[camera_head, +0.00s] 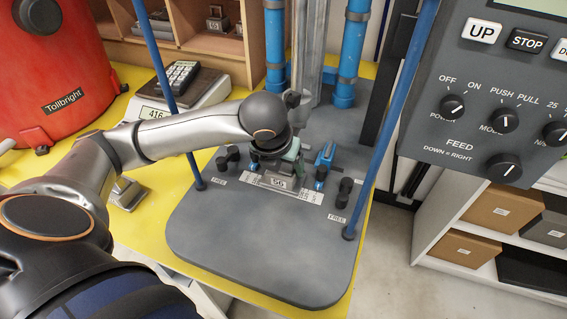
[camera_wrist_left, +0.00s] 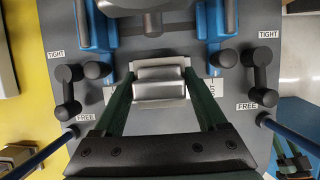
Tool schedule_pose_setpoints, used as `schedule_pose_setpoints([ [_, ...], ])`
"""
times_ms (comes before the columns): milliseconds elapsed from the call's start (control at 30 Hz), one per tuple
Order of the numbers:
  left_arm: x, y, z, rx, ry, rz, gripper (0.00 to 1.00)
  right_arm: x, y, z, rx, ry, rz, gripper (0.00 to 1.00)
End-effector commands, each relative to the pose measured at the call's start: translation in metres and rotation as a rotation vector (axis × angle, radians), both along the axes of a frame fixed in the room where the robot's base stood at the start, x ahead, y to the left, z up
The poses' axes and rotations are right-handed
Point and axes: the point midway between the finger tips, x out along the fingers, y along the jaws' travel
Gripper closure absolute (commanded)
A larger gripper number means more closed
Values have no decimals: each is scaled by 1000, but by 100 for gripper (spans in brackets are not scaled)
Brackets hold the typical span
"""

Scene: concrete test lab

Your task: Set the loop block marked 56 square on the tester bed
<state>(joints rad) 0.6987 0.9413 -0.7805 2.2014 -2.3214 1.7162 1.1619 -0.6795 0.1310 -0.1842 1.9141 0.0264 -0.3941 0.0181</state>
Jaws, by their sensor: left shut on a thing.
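The loop block marked 56 (camera_head: 277,183) is a small metal block with its number plate facing the front. My left gripper (camera_head: 284,164) is shut on its sides. In the left wrist view the block (camera_wrist_left: 160,83) sits between the green fingertips (camera_wrist_left: 159,92), about square to the bed. The grey tester bed (camera_head: 260,245) carries a white scale strip (camera_head: 308,195) under or just behind the block. I cannot tell whether the block touches the bed. A possible right gripper (camera_wrist_left: 296,164) shows small in the lower right corner of the left wrist view; its jaws are unclear.
Blue clamps (camera_wrist_left: 209,28) flank the block. Black lever knobs (camera_head: 346,185) stand at both sides, handles toward FREE in the wrist view. Blue rods (camera_head: 395,110) rise at both bed sides. A control panel (camera_head: 505,100) hangs at right. The front bed is clear.

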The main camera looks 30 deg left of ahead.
Motion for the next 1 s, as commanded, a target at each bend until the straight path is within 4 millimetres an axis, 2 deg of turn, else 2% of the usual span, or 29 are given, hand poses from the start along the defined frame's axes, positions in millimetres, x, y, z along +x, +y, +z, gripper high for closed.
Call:
schedule_pose_setpoints([
  [700, 1, 0, -2, -1, -5, 0, 100, 0, 0, -6, 0, 0, 0, 50],
  [733, 1, 0, -2, -1, -5, 0, 24, 0, 0, -5, 0, 0, 0, 50],
  [933, 0, 0, -2, 0, -2, 0, 2, 0, 0, -5, 0, 0, 0, 50],
  [1000, 0, 0, -2, 0, -2, 0, 0, 0, 0, -5, 0, 0, 0, 50],
])
